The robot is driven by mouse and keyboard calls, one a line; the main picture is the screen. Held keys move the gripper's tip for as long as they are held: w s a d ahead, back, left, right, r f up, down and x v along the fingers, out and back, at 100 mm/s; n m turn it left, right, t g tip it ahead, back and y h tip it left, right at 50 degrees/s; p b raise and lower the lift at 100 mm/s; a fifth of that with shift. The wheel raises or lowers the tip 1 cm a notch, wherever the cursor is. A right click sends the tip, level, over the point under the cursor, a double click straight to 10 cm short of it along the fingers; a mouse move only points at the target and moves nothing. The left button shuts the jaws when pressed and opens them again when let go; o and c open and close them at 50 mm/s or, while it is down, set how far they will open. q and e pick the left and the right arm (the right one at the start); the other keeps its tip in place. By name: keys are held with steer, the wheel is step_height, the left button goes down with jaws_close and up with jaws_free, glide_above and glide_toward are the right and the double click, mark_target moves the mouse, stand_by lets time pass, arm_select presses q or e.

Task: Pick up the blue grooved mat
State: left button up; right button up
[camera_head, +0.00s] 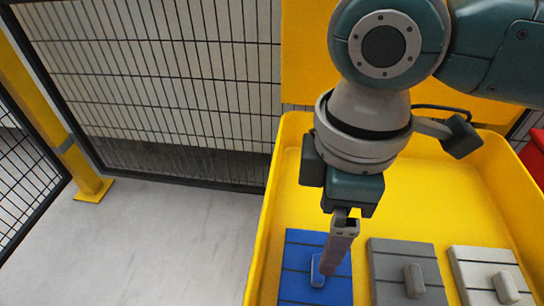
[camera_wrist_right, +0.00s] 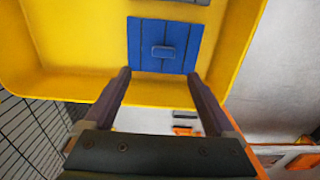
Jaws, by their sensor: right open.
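The blue grooved mat (camera_head: 300,262) lies flat in the yellow tray (camera_head: 268,215), at its left side in the head view. It has dark grooves and a small raised blue handle in its middle. In the wrist view the mat (camera_wrist_right: 146,38) lies beyond my fingertips, with its handle roughly centred between them. My right gripper (camera_head: 331,268) points down over the mat, and a finger overlaps the handle's right side in the head view. In the wrist view its fingers (camera_wrist_right: 159,74) are apart with nothing between them. I cannot tell its exact height above the mat. My left gripper is not shown.
A grey mat (camera_head: 388,262) and a whitish mat (camera_head: 477,268), each with a handle, lie to the right in the same tray. The tray's raised walls surround them. A black mesh fence (camera_head: 190,80) and yellow post (camera_head: 45,110) stand beyond bare floor (camera_head: 160,245) on the left.

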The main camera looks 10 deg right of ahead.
steer(key=b, duration=0.2)
glide_above(317, 273)
steer(key=w+d, duration=0.1)
step_height(317, 273, down, 5)
steer(key=shift+d+r, duration=0.1)
steer(key=shift+r, duration=0.1)
steer(key=f+b, duration=0.2)
steer(key=f, duration=0.1)
steer(key=f+b, duration=0.1)
steer(key=f, duration=0.1)
steer(key=shift+s+a+f, duration=0.1)
steer(key=shift+s+a, duration=0.05)
steer(key=shift+a, duration=0.15)
steer(key=shift+c, duration=0.2)
jaws_close()
